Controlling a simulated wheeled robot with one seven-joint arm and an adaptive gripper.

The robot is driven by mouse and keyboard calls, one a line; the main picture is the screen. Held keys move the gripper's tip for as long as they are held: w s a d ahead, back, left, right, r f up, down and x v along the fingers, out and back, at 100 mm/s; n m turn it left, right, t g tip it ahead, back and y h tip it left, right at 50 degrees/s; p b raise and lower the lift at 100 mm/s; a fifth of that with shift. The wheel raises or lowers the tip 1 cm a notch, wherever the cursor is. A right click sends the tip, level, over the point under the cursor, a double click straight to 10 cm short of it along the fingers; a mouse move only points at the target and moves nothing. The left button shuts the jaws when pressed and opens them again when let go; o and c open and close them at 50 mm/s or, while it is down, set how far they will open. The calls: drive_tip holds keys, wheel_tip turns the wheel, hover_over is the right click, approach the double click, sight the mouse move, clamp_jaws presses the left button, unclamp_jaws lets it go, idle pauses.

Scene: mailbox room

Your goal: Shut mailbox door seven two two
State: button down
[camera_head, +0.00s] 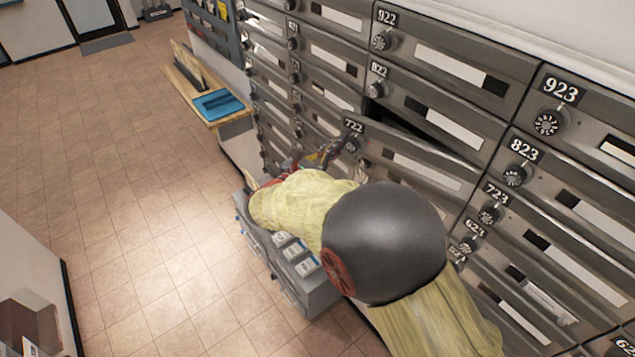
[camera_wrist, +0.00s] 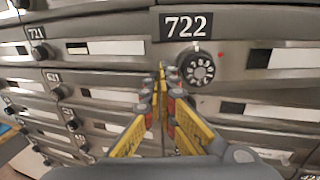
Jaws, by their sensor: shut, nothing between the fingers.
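Mailbox door 722 (camera_head: 458,168) is a grey metal door with a number plate, a dial (camera_wrist: 197,67) and a white label strip. In the head view a dark gap shows along its upper edge, below door 822 (camera_head: 445,100), so it stands ajar. In the wrist view door 722 (camera_wrist: 232,62) fills the upper right. My gripper (camera_wrist: 166,80) is shut and empty, its yellow and grey fingertips just left of and below the dial. I cannot tell whether they touch the door. In the head view my gripper (camera_head: 328,152) is partly hidden by my arm.
Doors 922 (camera_head: 500,62), 823 (camera_head: 550,180) and 721 (camera_wrist: 60,32) surround it in the wall of mailboxes. A grey bin with white-labelled items (camera_head: 310,290) stands below my arm. A wooden shelf with a blue item (camera_head: 218,104) is farther left. The tiled floor at left is clear.

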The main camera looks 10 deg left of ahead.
drive_tip(key=w+d+m+g+h, duration=0.4)
drive_tip(key=w+h, duration=0.1)
drive_tip(key=w, duration=0.3)
drive_tip(key=shift+w+d+m+h+p, duration=0.2)
drive_tip(key=shift+m+h+p, duration=0.1)
drive_tip(key=shift+h+p, duration=0.1)
drive_tip(key=shift+r, duration=0.1)
drive_tip(key=s+d+v, duration=0.1)
drive_tip(key=v, duration=1.3)
drive_tip(key=shift+s, duration=0.25)
